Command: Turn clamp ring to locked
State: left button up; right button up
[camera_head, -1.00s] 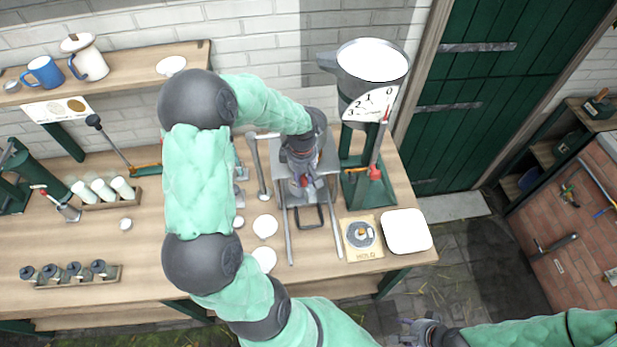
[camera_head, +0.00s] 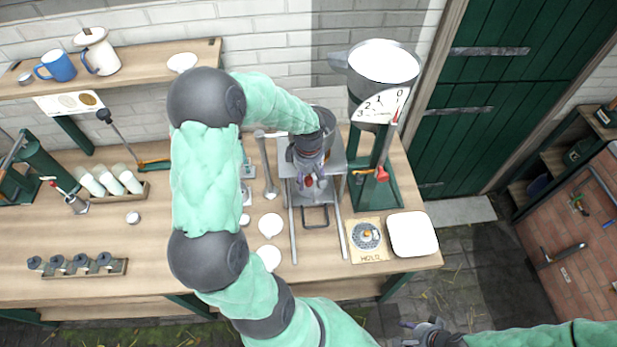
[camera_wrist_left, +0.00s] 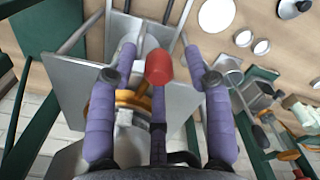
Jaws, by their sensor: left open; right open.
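In the left wrist view, an orange-yellow ring (camera_wrist_left: 133,103) with a pale lug (camera_wrist_left: 123,118) sits among grey metal plates; I take it for the clamp ring, partly hidden by my fingers. A red knob (camera_wrist_left: 158,66) stands between the purple fingers of my left gripper (camera_wrist_left: 162,54), which are spread apart. I cannot tell whether any finger touches the knob or ring. In the head view my left gripper (camera_head: 311,181) is over the grey metal stand (camera_head: 339,188) and hides the ring. My right gripper (camera_head: 412,329) is open and empty, low over the paving, away from the bench.
A scale with a dial (camera_head: 382,104) and a green frame stands right of the metal stand. A HOLD plate (camera_head: 367,256) and a white square tray (camera_head: 413,234) lie at the bench's right end. White discs (camera_head: 271,225) lie left of the stand.

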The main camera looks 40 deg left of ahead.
aim_at(310, 179)
pick_arm(q)
notch_tip(310, 179, up, 12)
dwell(0.5)
jog(key=shift+f, duration=0.1)
jog(key=shift+w+d+f, duration=0.1)
jog(key=c, duration=0.8)
jog(key=shift+n+g+y, duration=0.6)
jog(key=w+d+b, duration=0.1)
jog(key=b, duration=0.1)
jog(key=d+f+b, duration=0.1)
jog(key=d+b, duration=0.1)
jog(key=w+d+f+b, duration=0.1)
jog(key=d+b, duration=0.1)
jog(key=shift+w+f, duration=0.25)
jog(key=shift+w, duration=0.1)
grip_shut()
jog(key=w+d+n+y+b, duration=0.2)
jog(key=d+b, duration=0.2)
jog(key=d, duration=0.1)
jog(key=s+a+f+b, duration=0.2)
jog(key=a+f, duration=0.4)
jog(key=f, duration=0.3)
jog(key=shift+s+a+n+g+y, duration=0.15)
jog(key=shift+s+n+g+y, duration=0.2)
jog(key=shift+s, duration=0.25)
